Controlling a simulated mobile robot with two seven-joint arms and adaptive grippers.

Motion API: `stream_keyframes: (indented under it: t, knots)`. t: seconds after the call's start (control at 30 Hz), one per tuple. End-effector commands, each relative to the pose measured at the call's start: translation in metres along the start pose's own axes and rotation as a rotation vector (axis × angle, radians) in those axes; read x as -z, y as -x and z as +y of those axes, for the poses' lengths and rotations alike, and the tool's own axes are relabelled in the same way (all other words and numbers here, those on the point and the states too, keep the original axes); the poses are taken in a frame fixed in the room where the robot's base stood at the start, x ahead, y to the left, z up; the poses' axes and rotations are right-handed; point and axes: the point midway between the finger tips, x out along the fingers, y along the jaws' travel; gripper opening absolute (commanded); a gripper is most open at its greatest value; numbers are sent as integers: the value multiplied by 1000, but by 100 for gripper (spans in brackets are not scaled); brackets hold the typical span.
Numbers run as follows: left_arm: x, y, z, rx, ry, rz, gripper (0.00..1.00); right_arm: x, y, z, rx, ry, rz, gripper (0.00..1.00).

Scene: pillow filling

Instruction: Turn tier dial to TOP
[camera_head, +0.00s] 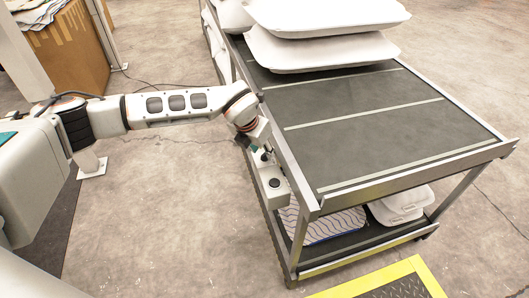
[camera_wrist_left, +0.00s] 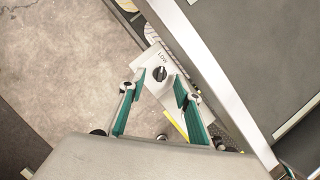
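The tier dial is a black round knob (camera_wrist_left: 160,73) on a pale control box (camera_head: 270,194) at the left side of the cart. In the left wrist view a label that looks like "LOW" sits just above the knob. No TOP label can be made out. My left gripper (camera_wrist_left: 160,84) has its two green-lined fingers spread, with the knob between their tips in that view. Nothing is held, and whether a finger touches the knob cannot be told. In the head view the left gripper (camera_head: 262,158) is small, just behind the box. My right gripper is not in view.
The cart (camera_head: 410,170) has a dark top deck with pale stripes. White pillows (camera_head: 325,35) are stacked at its far end. A striped pillow (camera_head: 330,226) and white ones (camera_head: 402,203) lie on the lower shelf. A cardboard box (camera_head: 70,50) stands back left. Floor left of the cart is clear.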

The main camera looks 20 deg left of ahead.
Motion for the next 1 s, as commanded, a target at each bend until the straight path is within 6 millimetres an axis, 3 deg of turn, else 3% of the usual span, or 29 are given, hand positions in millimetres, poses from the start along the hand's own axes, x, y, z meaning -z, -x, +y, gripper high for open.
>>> stream_keyframes:
  t: [0.2, 0.53, 0.67, 1.0]
  knots:
    - [0, -22, -1, 2, -1, 0, 33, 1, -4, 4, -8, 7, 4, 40]
    - [-1, -23, -1, 1, -1, -2, 33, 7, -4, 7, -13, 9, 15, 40]
    - [-1, -23, -1, 1, -1, -2, 0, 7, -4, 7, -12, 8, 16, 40]
    - [-1, -23, 0, 8, -19, -2, 0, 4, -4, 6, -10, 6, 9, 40]
